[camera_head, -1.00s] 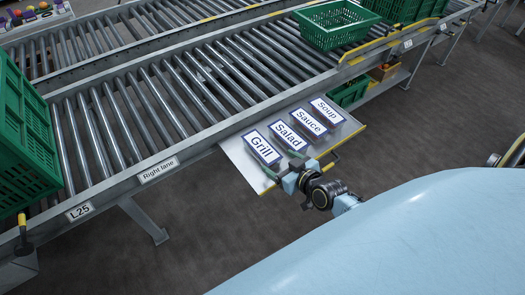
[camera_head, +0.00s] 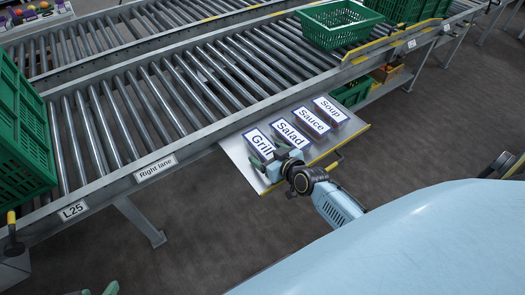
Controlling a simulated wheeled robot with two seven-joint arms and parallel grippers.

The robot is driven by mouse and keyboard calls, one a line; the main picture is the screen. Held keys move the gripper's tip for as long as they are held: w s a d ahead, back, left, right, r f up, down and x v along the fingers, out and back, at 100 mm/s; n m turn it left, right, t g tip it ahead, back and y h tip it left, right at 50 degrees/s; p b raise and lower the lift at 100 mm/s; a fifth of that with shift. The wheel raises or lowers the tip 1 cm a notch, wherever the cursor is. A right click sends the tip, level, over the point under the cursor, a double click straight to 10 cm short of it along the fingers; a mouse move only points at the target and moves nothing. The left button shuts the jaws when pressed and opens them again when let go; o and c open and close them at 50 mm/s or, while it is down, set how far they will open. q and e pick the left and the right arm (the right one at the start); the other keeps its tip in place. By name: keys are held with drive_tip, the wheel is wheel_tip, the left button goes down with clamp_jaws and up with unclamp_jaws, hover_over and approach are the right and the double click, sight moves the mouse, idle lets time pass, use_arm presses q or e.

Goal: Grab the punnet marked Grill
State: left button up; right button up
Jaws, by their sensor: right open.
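The punnet marked Grill (camera_head: 256,138) is the leftmost in a row on a metal shelf beside the conveyor. The punnets marked Salad (camera_head: 291,134), Sauce (camera_head: 314,120) and Soup (camera_head: 332,108) stand to its right. My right gripper (camera_head: 267,160) is open, with its green fingers at the near end of the Grill punnet, covering the end of its label. I cannot tell whether the fingers touch it. My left gripper (camera_head: 98,290) just shows at the bottom left edge, mostly cut off; I cannot tell its opening.
The shelf (camera_head: 240,158) has a yellow front edge. The roller conveyor (camera_head: 190,95), marked Right lane, runs behind it. Green crates stand at the left (camera_head: 22,135) and top (camera_head: 338,28) of the conveyor. The floor in front is clear.

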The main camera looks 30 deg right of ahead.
drive_tip(key=shift+w, duration=0.15)
drive_tip(key=c, duration=1.1)
